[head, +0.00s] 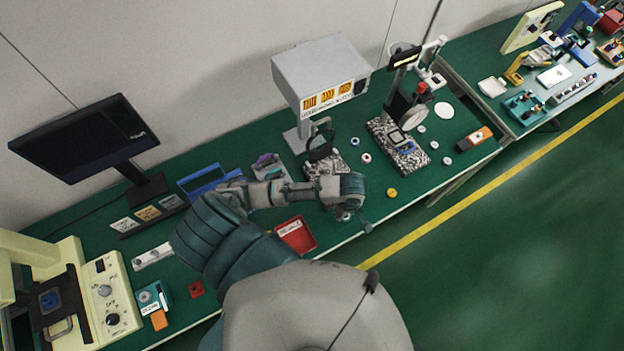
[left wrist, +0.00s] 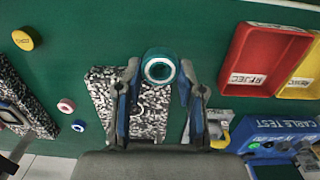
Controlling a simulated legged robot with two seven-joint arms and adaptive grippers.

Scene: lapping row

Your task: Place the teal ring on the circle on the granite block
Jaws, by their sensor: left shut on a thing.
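My left gripper (left wrist: 160,82) is shut on the teal ring (left wrist: 159,54), which has a pale inner rim and sits between the fingertips in the left wrist view. The speckled granite block (left wrist: 103,88) shows behind the fingers there, partly covered by them and the ring. In the head view the granite block (head: 322,166) stands at the foot of the grey box-topped machine, and my left gripper (head: 345,214) is on its near side, over the bench's front part. I cannot make out the circle on the block. My right gripper is not in view.
A red reject tray (head: 296,235) lies near the front edge, with a yellow tray (left wrist: 303,75) beside it. A gauge stand on a second speckled base (head: 418,158) is to the right. Small rings and a yellow puck (head: 391,193) lie on the green bench between.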

